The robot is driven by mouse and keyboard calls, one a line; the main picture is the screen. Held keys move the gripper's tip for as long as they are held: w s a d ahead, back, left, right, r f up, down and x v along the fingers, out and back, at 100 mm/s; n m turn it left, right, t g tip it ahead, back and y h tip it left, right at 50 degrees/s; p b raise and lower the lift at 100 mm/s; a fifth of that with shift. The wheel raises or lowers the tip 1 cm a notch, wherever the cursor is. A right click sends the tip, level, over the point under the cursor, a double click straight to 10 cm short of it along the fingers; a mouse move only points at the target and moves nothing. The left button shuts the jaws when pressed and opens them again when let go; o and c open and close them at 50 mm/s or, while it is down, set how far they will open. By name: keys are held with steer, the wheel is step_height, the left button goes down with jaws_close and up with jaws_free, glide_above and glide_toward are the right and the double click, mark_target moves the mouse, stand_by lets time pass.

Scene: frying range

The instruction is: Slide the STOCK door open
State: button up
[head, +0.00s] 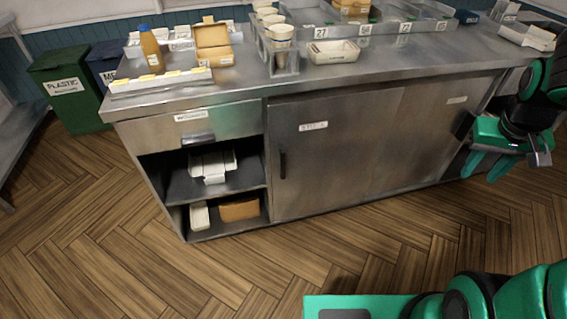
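The counter's front has two steel sliding doors side by side. The left door (330,165) has a small white label (313,126) and a dark vertical handle (283,165) near its left edge. The right door (425,140) has a label (457,100) near its top. Both labels are too small to read, so I cannot tell which says STOCK. My gripper (486,166) is at the right, near the right end of the counter front and far from the left door's handle. Its green fingers look apart, with nothing seen between them. My arm hides part of the counter's right end.
Left of the doors are a drawer (195,125) and open shelves (180,186) with boxes. The countertop (390,62) carries a bottle (151,50), cups (281,33), trays and cartons. A green PLASTIC bin (72,95) stands at the left. The wooden floor before the counter is clear.

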steer(key=w+a+f+n+t, duration=0.2)
steer(key=w+a+f, duration=0.2)
steer(key=w, duration=0.4)
steer(key=w+a+f+n+t, duration=0.2)
steer(key=w+a+f, duration=0.15)
steer(key=w, duration=0.45)
steer(key=w+a+f+n+t, duration=0.1)
steer(key=w+a+f+n, duration=0.2)
steer(key=w, duration=0.6)
steer(key=w+a+f+n+t+y, duration=0.1)
steer(key=w+a+f+t+y, duration=0.15)
steer(key=a+f, duration=0.35)
steer(key=w+a+f+t+y, duration=0.15)
steer(key=w+a+f, duration=0.3)
steer(key=a, duration=0.45)
steer(key=t+y, duration=0.3)
steer(key=t, duration=0.1)
glide_toward(283, 160)
steer(key=w+d, duration=0.3)
steer(key=w, duration=0.1)
steer(key=s+a+f+t, duration=0.2)
steer(key=s+a, duration=0.1)
steer(key=s, duration=0.3)
steer(key=shift+m, duration=0.4)
steer(key=x, duration=1.1)
steer(key=shift+d, duration=0.15)
